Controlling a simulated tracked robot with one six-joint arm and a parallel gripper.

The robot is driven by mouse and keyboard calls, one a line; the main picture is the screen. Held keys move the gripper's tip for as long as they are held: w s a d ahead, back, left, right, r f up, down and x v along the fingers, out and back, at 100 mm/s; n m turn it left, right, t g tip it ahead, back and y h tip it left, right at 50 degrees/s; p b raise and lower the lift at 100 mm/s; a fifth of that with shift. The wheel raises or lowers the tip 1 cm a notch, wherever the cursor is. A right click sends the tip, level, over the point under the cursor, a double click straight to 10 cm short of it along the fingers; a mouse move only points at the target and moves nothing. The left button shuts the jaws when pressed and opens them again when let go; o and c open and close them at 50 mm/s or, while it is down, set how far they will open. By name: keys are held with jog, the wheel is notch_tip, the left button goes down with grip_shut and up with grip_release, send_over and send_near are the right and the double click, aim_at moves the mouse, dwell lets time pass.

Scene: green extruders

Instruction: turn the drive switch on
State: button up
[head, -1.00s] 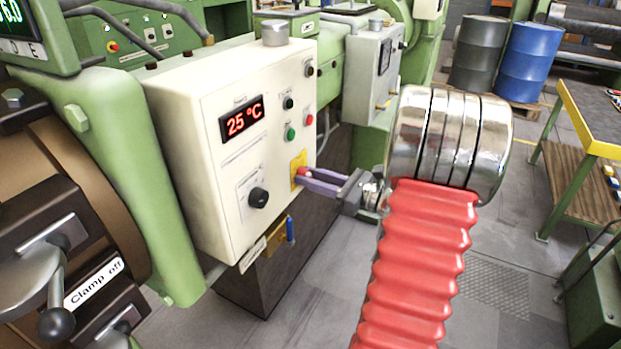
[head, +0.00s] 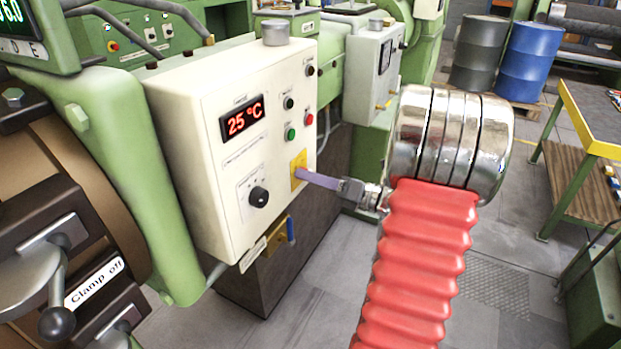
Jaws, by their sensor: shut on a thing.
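The cream control box (head: 200,140) stands at the left-centre on the green machine. On its front, low at the right edge, is a yellow plate (head: 299,162) that carries the switch. My gripper (head: 304,174) reaches in from the right with its purple-grey fingers touching the plate area. I see the fingers edge-on, as one narrow bar. They are shut on the switch's red knob, which they hide. My red bellows-covered arm with its shiny metal wrist fills the right-centre.
The box also bears a red "25 °C" display (head: 241,120), a black rotary knob (head: 259,196), a green button (head: 291,133) and a red button (head: 308,118). A "Clamp off" lever (head: 60,285) is at lower left. Grey floor (head: 330,260) lies open below my gripper.

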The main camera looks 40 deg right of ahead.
jog(key=m, duration=0.5)
jog(key=shift+d, duration=0.1)
jog(key=shift+m, duration=0.4)
jog(key=o, duration=1.1)
jog(key=shift+c, duration=0.2)
jog(key=v, duration=1.3)
jog(key=shift+s, duration=0.4)
